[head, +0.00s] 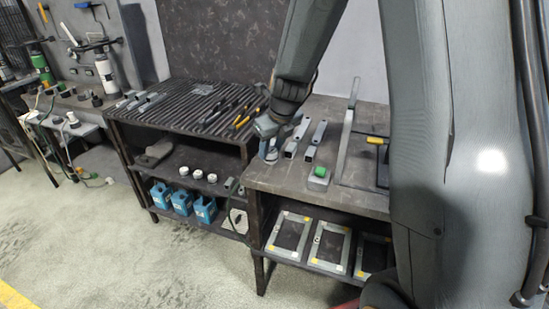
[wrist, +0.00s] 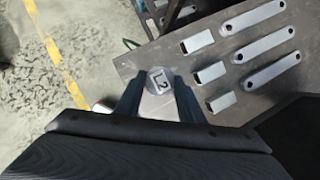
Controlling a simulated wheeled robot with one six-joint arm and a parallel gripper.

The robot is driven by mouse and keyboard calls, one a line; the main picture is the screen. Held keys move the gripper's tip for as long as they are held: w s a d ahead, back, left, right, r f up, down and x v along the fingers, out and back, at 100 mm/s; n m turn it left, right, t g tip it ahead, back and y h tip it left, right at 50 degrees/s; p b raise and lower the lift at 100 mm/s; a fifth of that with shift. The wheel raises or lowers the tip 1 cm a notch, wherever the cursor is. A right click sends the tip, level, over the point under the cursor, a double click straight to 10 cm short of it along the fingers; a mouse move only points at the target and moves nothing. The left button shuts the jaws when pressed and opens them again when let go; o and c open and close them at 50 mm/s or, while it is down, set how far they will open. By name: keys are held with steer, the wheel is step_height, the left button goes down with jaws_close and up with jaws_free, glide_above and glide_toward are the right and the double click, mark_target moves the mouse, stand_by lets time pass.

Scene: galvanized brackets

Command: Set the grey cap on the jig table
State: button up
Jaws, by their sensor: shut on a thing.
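The grey cap (wrist: 158,80), marked "L2", sits between the two fingers of my gripper (wrist: 157,92) in the wrist view. My gripper is shut on it. In the head view my gripper (head: 268,148) is at the left end of the jig table (head: 345,198), and the cap cannot be made out clearly there. The dark table top (wrist: 135,65) lies beneath the cap in the wrist view, near the table's edge. I cannot tell whether the cap touches the table.
Several galvanized brackets (wrist: 252,15) lie right of the cap. A green block (head: 318,182) and a metal square (head: 347,130) are on the table. Flat frames (head: 290,232) lie on the shelf below. A ribbed rack (head: 185,100) adjoins on the left.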

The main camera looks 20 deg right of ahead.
mark_target(273, 153)
steer(key=shift+d+f+b, duration=0.1)
steer(key=shift+f+b, duration=0.45)
steer(key=shift+f, duration=1.4)
steer(key=shift+f, duration=0.1)
steer(key=o, duration=1.1)
steer(key=shift+s+r, duration=0.1)
steer(key=shift+r, duration=0.25)
steer(key=a+p+v, duration=0.1)
steer(key=v, duration=1)
steer(key=s+f+n+g, duration=0.2)
steer(key=s+n, duration=0.8)
steer(key=n, duration=0.6)
steer(key=s+f+n+g, duration=0.1)
steer(key=s+f+n, duration=0.3)
steer(key=s+n, duration=0.5)
steer(key=n, duration=0.7)
steer(key=shift+s+d+g+h, duration=0.3)
steer(key=shift+s+g+h, duration=0.1)
